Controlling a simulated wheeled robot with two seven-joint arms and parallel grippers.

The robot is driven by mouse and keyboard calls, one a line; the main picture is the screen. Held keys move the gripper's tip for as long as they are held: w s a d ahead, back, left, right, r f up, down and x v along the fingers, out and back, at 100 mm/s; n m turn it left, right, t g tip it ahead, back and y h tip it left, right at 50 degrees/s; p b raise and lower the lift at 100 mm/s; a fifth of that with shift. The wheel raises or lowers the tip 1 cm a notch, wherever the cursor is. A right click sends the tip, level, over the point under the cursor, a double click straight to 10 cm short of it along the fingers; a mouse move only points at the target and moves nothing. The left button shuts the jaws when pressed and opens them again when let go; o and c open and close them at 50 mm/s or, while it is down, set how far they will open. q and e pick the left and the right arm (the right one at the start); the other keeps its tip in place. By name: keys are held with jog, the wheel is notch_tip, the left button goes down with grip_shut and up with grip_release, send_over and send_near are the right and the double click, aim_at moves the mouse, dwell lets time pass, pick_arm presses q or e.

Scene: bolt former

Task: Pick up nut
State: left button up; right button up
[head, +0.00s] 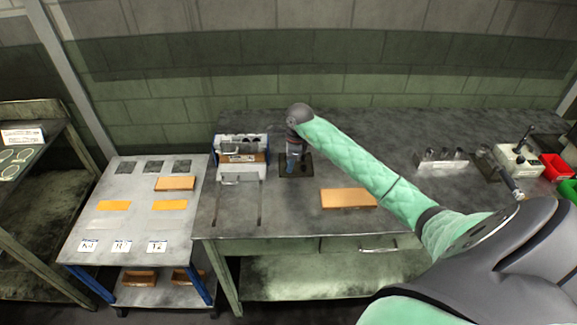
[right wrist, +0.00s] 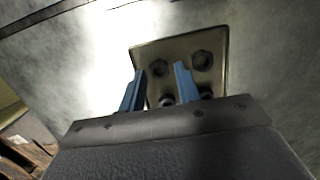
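Several dark round nuts lie in a small square metal tray (right wrist: 188,42) on the workbench. In the right wrist view one nut (right wrist: 202,60) is at the right of the tray and another nut (right wrist: 159,68) is by the left finger. Lower nuts are partly hidden by the fingers and gripper body. My right gripper (right wrist: 160,80) is over the tray with its two blue fingers apart, and nothing shows held between them. In the head view my right gripper (head: 293,162) points down at the dark tray (head: 298,171). My left gripper is not in view.
A blue-sided machine (head: 241,158) stands left of the tray. An orange block (head: 348,198) lies to the right on the bench. A metal holder (head: 441,160) and red bin (head: 555,167) are farther right. A side table (head: 137,218) stands left.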

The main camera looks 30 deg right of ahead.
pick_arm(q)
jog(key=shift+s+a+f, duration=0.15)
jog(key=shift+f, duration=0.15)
pick_arm(e)
jog(key=shift+f, duration=0.4)
jog(key=shift+c, duration=0.4)
grip_shut()
jog(key=shift+r, duration=0.1)
